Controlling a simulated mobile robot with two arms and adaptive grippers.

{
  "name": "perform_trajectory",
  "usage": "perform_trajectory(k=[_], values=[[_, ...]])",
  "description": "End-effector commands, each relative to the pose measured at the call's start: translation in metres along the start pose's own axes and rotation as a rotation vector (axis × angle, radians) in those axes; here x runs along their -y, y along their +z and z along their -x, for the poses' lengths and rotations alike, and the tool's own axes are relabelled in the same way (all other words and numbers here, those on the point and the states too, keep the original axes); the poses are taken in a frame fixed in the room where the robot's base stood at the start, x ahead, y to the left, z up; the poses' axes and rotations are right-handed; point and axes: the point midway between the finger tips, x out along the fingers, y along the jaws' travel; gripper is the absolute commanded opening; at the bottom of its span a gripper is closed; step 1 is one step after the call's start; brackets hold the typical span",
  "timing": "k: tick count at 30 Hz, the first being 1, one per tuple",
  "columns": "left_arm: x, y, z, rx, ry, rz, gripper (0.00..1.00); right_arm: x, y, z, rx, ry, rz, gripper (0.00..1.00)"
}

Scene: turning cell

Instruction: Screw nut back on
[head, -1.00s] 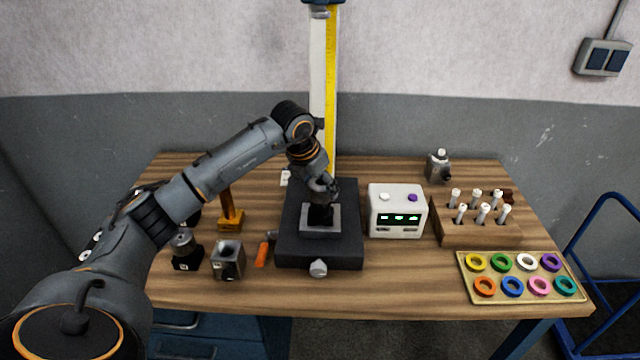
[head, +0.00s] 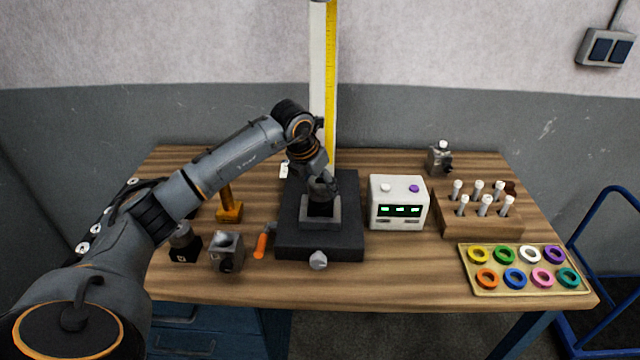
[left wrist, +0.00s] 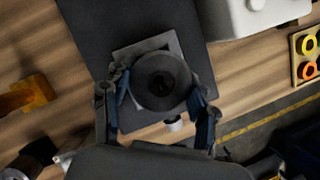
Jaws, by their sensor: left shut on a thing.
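My left gripper (head: 322,188) points down over the black fixture block (head: 290,240) in the middle of the bench. In the left wrist view its two fingers (left wrist: 162,98) close on opposite sides of a dark round piece (left wrist: 160,82) with a small dark centre. This may be the nut; I cannot see a thread. The piece sits over the grey square plate (head: 307,222) on the block. In the head view the gripper mostly hides it, and whether it touches the plate is unclear. My right gripper is not in view.
A white box with a green display (head: 398,203) stands close right of the block. A wooden rack (head: 480,224) and a tray of coloured rings (head: 492,291) are farther right. An orange-handled tool (head: 262,246) and small metal blocks (head: 226,252) lie left. The front bench strip is clear.

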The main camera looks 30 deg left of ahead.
Motion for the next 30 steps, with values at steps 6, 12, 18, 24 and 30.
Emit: perform_trajectory(k=[6, 12, 18, 24, 30], values=[[0.0, 0.0, 0.0006, 0.001, 0.0, 0.0, 0.21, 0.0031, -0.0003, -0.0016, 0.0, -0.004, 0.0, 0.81], [0.0001, 0.0, 0.0005, 0.001, 0.0, 0.0, 0.21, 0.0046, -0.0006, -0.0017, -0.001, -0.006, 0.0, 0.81], [0.0001, -0.0007, -0.0013, 0.001, 0.0, 0.0, 0.21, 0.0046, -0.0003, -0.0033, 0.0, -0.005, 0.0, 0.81], [0.0001, -0.0017, -0.0036, 0.001, 0.0, 0.0, 0.21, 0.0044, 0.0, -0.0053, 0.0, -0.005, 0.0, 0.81], [0.0, -0.0027, -0.0058, 0.001, 0.0, 0.0, 0.21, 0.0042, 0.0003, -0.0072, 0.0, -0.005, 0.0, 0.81]])
